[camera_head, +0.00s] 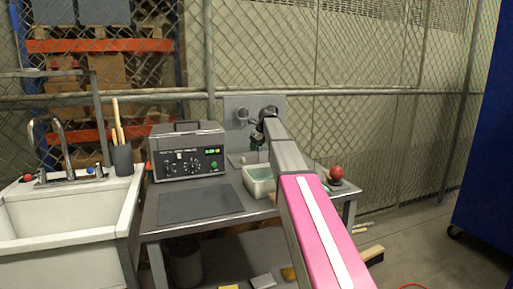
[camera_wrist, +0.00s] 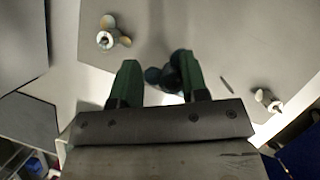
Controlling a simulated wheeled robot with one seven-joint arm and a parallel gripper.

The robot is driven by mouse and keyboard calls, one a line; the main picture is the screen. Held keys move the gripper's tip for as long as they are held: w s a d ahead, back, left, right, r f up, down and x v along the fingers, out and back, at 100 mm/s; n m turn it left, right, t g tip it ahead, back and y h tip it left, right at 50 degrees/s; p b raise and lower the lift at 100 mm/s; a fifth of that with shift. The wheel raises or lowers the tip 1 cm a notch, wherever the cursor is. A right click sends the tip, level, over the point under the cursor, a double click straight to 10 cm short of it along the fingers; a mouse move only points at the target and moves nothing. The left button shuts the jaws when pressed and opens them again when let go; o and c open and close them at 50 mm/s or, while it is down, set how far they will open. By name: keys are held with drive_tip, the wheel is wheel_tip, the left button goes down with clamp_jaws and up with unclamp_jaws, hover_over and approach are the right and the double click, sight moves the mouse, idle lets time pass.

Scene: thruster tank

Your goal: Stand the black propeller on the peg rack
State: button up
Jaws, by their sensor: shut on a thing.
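The black propeller (camera_wrist: 165,76) shows in the wrist view as a dark bladed shape at my gripper (camera_wrist: 160,82). The green fingers stand on either side of it, shut on it, and the right finger hides part of it. The grey peg rack panel (camera_head: 234,103) stands upright at the back of the bench. In the wrist view the panel (camera_wrist: 205,35) lies beyond the fingers, with a thin bare peg (camera_wrist: 227,85) to their right. In the head view my gripper (camera_head: 258,143) is in front of the panel, mostly behind my arm. Whether the propeller touches the panel I cannot tell.
Two metal-hubbed propellers are on the panel, one at upper left (camera_wrist: 106,40) and one at right (camera_wrist: 268,101) in the wrist view. A white tank of water (camera_head: 258,182), a control box (camera_head: 187,152) and a dark mat (camera_head: 200,204) are on the bench. A red ball-topped thing (camera_head: 336,173) stands at right.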

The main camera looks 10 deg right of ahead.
drive_tip(key=shift+f, duration=2.35)
idle(1.8)
drive_tip(key=o, duration=1)
drive_tip(key=shift+o, duration=0.2)
drive_tip(key=shift+r, duration=0.1)
drive_tip(key=shift+r, duration=3.9)
